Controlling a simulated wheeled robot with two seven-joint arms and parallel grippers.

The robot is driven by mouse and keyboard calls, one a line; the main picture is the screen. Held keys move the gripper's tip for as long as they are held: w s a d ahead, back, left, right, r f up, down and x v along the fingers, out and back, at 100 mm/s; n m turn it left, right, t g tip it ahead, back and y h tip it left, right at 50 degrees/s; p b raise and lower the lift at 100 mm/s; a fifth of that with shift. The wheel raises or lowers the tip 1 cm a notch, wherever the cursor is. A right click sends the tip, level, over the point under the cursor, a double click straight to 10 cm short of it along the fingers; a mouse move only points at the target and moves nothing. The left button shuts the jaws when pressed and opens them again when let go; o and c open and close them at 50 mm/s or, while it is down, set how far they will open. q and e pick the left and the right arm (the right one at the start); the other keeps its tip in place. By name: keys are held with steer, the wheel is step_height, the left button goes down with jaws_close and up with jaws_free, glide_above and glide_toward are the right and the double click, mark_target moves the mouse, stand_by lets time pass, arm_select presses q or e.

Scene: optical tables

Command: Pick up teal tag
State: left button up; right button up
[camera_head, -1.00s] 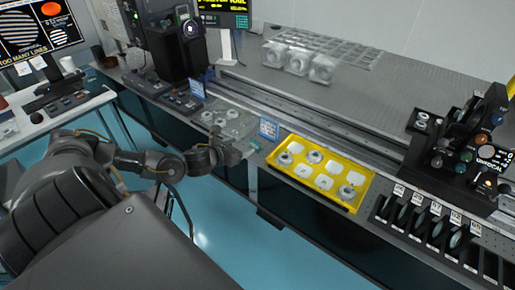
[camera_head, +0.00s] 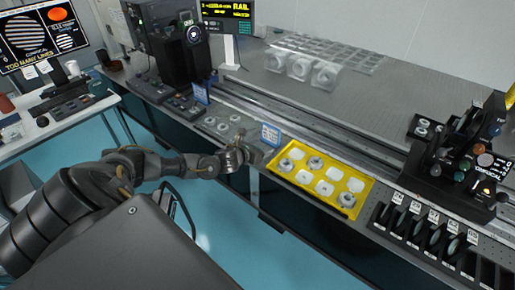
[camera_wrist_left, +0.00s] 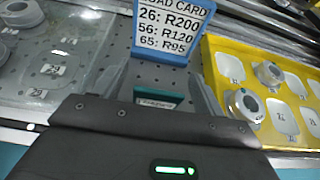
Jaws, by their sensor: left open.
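A small teal tag (camera_wrist_left: 162,97) with a white lettered label lies on the perforated grey table top in the left wrist view, just below the blue-framed load card (camera_wrist_left: 170,30). My left gripper (camera_wrist_left: 163,88) is open, with its fingers on either side of the tag and nothing visibly clamped. The gripper's dark body hides the tag's near part. In the head view my left gripper (camera_head: 248,156) is at the table's front edge, beside the load card (camera_head: 270,134); I cannot make out the tag there. My right gripper is not in view.
A yellow tray (camera_head: 318,187) with white pads and ring-shaped parts is just right of the gripper. A clear tray (camera_wrist_left: 50,75) with numbered places is to its left. A long rail (camera_head: 330,125) runs behind. A dark rack (camera_head: 425,235) stands farther right.

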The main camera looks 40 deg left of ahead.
arm_select(q)
steer(key=shift+w, duration=0.1)
steer(key=c, duration=1.1)
steer(key=shift+o, duration=0.2)
steer(key=shift+r, duration=0.1)
steer(key=shift+r, duration=0.2)
step_height(320, 180, up, 2)
steer(key=shift+r+b, duration=0.2)
steer(key=shift+b, duration=0.55)
steer(key=s+d+r+b, duration=0.4)
steer(key=s+d+r, duration=0.5)
steer(key=d+r, duration=0.1)
steer(key=shift+s, duration=0.4)
